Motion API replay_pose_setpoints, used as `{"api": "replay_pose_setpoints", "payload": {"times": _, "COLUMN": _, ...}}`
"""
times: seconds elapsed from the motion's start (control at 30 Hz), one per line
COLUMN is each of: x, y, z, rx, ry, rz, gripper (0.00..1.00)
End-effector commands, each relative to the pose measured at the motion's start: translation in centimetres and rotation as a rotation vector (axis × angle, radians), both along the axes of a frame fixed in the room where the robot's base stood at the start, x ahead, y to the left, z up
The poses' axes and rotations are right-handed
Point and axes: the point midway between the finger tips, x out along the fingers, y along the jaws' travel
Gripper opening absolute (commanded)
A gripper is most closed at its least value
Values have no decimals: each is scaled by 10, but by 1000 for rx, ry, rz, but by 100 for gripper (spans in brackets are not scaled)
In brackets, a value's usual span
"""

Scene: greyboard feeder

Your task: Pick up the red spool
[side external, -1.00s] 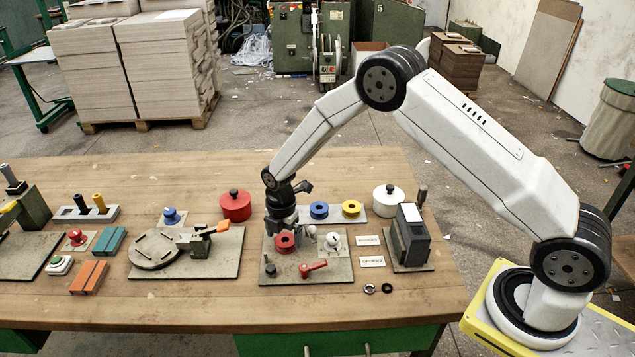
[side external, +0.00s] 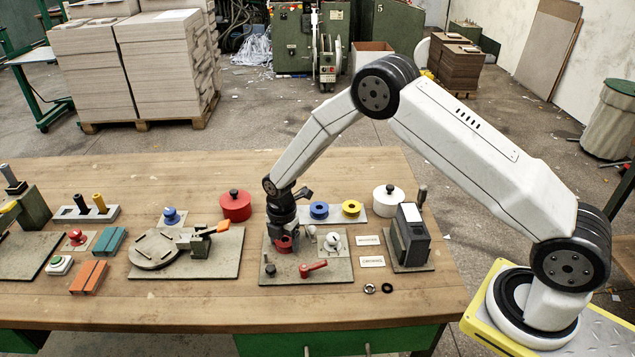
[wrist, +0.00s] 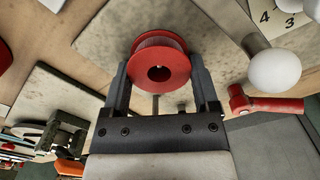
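The red spool (side external: 285,246) sits on a grey board (side external: 335,266) on the wooden bench. My gripper (side external: 284,240) is lowered over it, pointing down, and partly hides it in the side view. In the wrist view the red spool (wrist: 160,64) lies between the two fingers of my gripper (wrist: 159,70), one on each side. The fingers stand wide, near the outer ends of the gripper body. Whether either finger touches the spool rim is hard to see.
A white ball knob (wrist: 275,70) and a red lever (wrist: 262,103) are close to the right finger. A blue spool (side external: 319,209) and a yellow spool (side external: 351,207) lie on a plate behind. A dark box (side external: 411,236) stands at right.

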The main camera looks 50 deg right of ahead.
Motion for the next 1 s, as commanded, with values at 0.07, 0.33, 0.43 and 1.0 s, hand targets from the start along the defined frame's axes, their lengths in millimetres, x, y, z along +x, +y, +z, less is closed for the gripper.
{"api": "replay_pose_setpoints", "payload": {"times": 0.07, "x": 0, "y": 0, "z": 0, "rx": 0, "ry": 0, "rz": 0, "gripper": 22}}
{"api": "replay_pose_setpoints", "payload": {"times": 0.33, "x": 0, "y": 0, "z": 1, "rx": 0, "ry": 0, "rz": 0, "gripper": 22}}
{"api": "replay_pose_setpoints", "payload": {"times": 0.43, "x": 0, "y": 0, "z": 4, "rx": 0, "ry": -1, "rz": 0, "gripper": 22}}
{"api": "replay_pose_setpoints", "payload": {"times": 1.0, "x": -21, "y": -1, "z": 57, "rx": 2, "ry": 0, "rz": 1, "gripper": 22}}
